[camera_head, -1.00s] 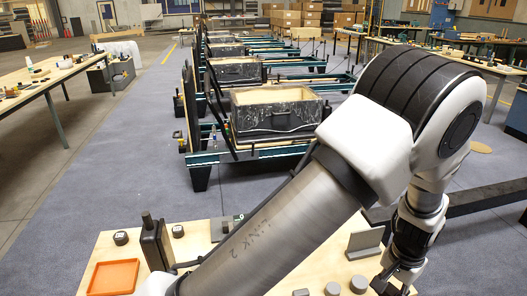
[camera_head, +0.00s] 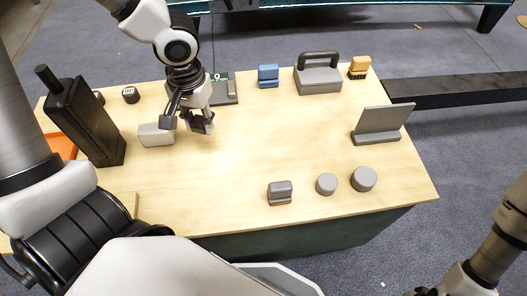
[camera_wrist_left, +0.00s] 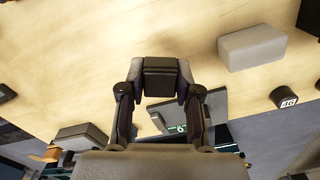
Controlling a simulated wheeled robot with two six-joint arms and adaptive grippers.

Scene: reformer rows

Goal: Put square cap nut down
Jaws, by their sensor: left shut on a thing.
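My left gripper (camera_head: 190,124) hangs over the left part of the wooden table, right of a grey block. The left wrist view shows its two fingers (camera_wrist_left: 161,84) shut on a small dark square piece (camera_wrist_left: 161,66), which I take for the square cap nut. In the head view the nut is hard to tell from the dark fingertips. I cannot tell whether it touches the table top. My right arm shows at the lower right, but its gripper is outside the frame.
The grey block (camera_head: 156,135) stands close left of the gripper, and a dark tray (camera_head: 231,98) lies just behind it. A tall black holder (camera_head: 88,125) stands at far left. Round dark pieces (camera_head: 130,95) lie behind. The table's middle (camera_head: 260,140) is bare.

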